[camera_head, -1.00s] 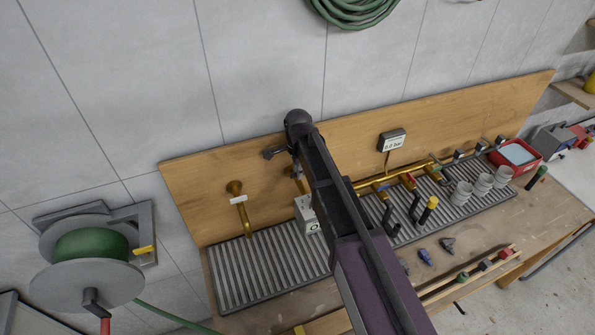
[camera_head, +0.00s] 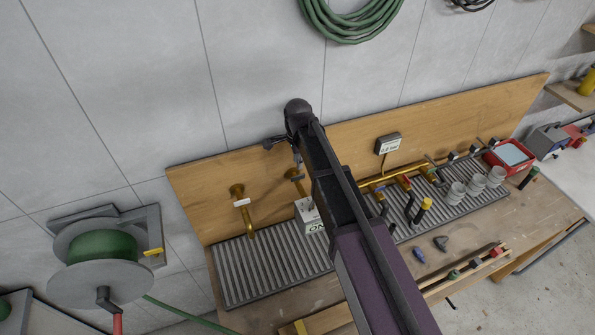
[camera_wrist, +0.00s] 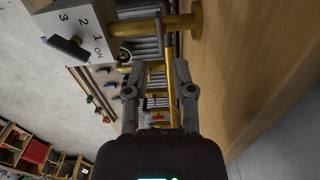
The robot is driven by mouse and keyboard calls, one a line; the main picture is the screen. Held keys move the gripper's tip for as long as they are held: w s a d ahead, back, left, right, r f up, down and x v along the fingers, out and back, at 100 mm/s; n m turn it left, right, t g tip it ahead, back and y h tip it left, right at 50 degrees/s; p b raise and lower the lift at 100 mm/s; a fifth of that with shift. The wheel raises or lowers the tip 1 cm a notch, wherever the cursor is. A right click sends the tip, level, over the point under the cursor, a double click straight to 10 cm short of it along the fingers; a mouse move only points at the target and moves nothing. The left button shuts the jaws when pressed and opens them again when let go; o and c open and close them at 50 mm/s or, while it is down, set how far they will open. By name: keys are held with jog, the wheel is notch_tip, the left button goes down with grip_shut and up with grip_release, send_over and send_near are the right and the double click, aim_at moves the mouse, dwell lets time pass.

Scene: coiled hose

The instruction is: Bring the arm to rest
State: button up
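My arm (camera_head: 340,200) reaches out over the bench toward the wooden backboard. In the head view my gripper is mostly hidden by the arm. In the wrist view my gripper (camera_wrist: 158,75) has its two fingers apart, with a gap between them and nothing held. A white box (camera_wrist: 78,32) with a dark knob and the numbers 1, 2 and 3 is to the left of the fingers. A brass pipe fitting (camera_wrist: 160,25) lies beyond the fingertips; whether they touch it I cannot tell. The white box also shows beside my arm in the head view (camera_head: 308,212).
The wooden backboard (camera_head: 205,190) stands behind a ribbed grey tray (camera_head: 260,265). A brass tap (camera_head: 242,205) is at left. A green hose reel (camera_head: 105,255) is at far left, and a coiled green hose (camera_head: 345,30) hangs above. Grey cups (camera_head: 475,185) stand at right.

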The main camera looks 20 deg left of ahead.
jog(key=shift+r, duration=0.2)
dwell(0.5)
jog(key=d+f+n+b, duration=0.2)
jog(key=d+f+b, duration=0.3)
jog(key=d, duration=0.8)
jog(key=d+f+n+b, duration=0.3)
jog(key=d+f+b, duration=0.2)
jog(key=d, duration=0.7)
jog(key=s+d+f+n+b, duration=0.1)
jog(key=s+d+f+b, duration=0.1)
jog(key=d, duration=0.4)
jog(key=s+d+f+n+b, duration=0.2)
jog(key=s+d+f+b, duration=0.1)
jog(key=d, duration=0.4)
jog(key=s+d+f+n+b, duration=0.1)
jog(key=s+d+f+b, duration=0.1)
jog(key=d, duration=0.5)
jog(key=shift+s+d+f+n+b, duration=0.25)
jog(key=shift+f+n+b, duration=0.05)
jog(key=shift+f+b, duration=0.5)
